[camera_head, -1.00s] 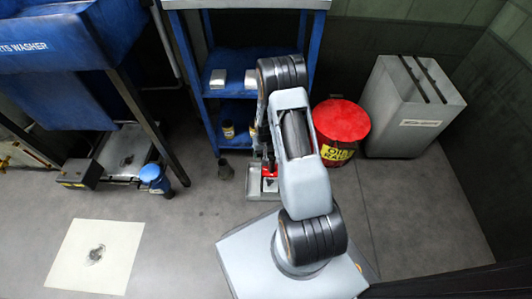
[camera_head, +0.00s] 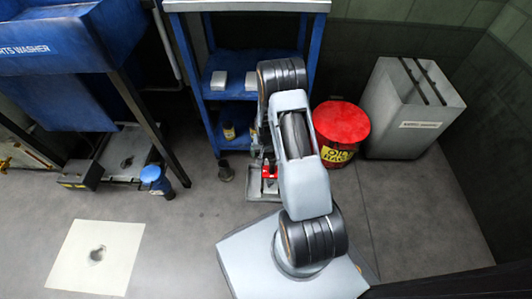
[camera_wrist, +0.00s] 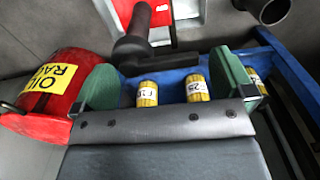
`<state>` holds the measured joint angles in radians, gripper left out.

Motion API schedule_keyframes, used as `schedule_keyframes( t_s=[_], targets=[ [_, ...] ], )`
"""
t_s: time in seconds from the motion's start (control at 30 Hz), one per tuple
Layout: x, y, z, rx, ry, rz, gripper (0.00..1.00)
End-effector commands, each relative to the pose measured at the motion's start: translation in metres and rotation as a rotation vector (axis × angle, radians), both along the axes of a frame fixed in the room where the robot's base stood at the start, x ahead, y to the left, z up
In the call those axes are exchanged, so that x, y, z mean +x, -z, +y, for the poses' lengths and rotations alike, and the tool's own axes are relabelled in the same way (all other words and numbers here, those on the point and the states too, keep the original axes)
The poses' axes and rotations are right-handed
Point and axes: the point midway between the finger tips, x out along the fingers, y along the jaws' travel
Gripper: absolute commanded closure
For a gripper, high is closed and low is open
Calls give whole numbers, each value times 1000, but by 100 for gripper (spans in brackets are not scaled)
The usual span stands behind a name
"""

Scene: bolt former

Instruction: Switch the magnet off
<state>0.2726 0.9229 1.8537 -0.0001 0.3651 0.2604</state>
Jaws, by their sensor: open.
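A red block with a black handle or lever (camera_wrist: 135,42) shows at the top of the wrist view, on a pale tray. I take it to be the magnet, but the frames do not label it. In the head view a small red part (camera_head: 268,172) sits on a grey tray (camera_head: 263,197) on the floor, partly hidden by my arm. My gripper (camera_wrist: 166,80) is open, with its two green pads apart and nothing held between them. The black handle lies beyond the pads, nearer the left one. Whether it touches anything is unclear.
A red oily-rag can (camera_head: 341,121) stands right of my arm, with a grey bin (camera_head: 412,105) beyond it. A blue shelf (camera_head: 212,124) holds yellow bottles (camera_wrist: 197,88).

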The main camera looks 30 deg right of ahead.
Motion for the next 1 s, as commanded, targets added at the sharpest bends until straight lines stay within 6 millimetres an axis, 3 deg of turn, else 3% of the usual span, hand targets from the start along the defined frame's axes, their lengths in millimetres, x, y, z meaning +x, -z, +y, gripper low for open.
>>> schedule_keyframes(
  t_s=[0.17, 0.6, 0.8, 1.0],
  targets=[
    [1, -24, 0, 0, 0, -2, 0],
    [0, -110, 0, 0, 0, -2, 0],
    [0, -130, 0, -1, 0, -1, 0],
    [-1, -137, 0, 1, 0, 1, 0]
  ],
)
